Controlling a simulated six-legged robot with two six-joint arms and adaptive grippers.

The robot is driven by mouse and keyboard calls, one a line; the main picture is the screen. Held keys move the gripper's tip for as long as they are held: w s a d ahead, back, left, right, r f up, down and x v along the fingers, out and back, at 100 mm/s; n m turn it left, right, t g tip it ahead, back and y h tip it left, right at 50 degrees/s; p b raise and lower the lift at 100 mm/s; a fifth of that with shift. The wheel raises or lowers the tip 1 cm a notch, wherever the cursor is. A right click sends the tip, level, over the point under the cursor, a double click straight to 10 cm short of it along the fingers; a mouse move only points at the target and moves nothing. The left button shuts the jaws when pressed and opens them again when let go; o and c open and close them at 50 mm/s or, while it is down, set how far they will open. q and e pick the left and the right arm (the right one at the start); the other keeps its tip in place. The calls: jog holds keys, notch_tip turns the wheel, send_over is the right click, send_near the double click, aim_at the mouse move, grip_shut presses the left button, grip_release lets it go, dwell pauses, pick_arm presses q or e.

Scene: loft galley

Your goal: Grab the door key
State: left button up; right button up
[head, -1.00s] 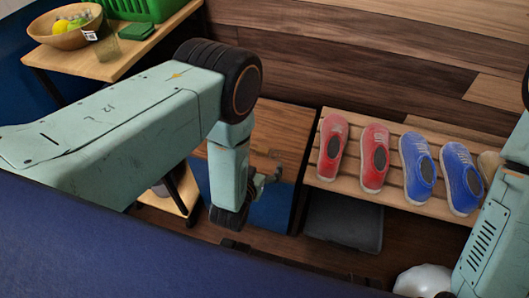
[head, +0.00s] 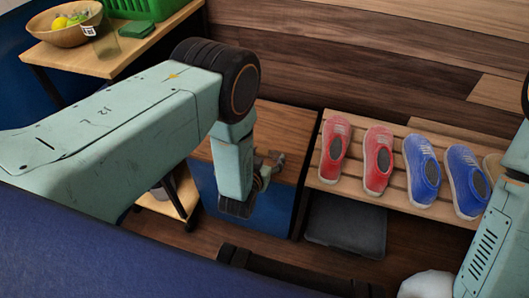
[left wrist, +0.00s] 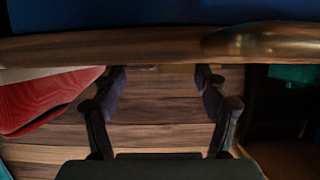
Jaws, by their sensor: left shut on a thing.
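My left gripper (head: 277,160) shows small in the head view, partly behind my arm's wrist link, over the wooden-topped blue cabinet (head: 284,122). In the left wrist view its two dark fingers (left wrist: 163,75) stand apart with a narrow yellowish-brown strip (left wrist: 176,68) between their tips. The gripper is shut on this thing, which I take to be the door key; its shape is too small and dark to make out. In the head view I cannot pick out the key. My right gripper is out of view; only part of my right arm shows at the right edge.
A slatted rack (head: 328,177) with red shoes (head: 334,150) and blue shoes (head: 422,172) stands right of the cabinet, with a grey bin (head: 345,225) below. A wooden table (head: 75,55) at the upper left holds a fruit bowl (head: 62,28) and a green basket (head: 140,8).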

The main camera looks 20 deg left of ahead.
pick_arm(q)
jog(key=c, duration=0.4)
jog(key=shift+c, duration=0.3)
jog(key=shift+r, duration=0.1)
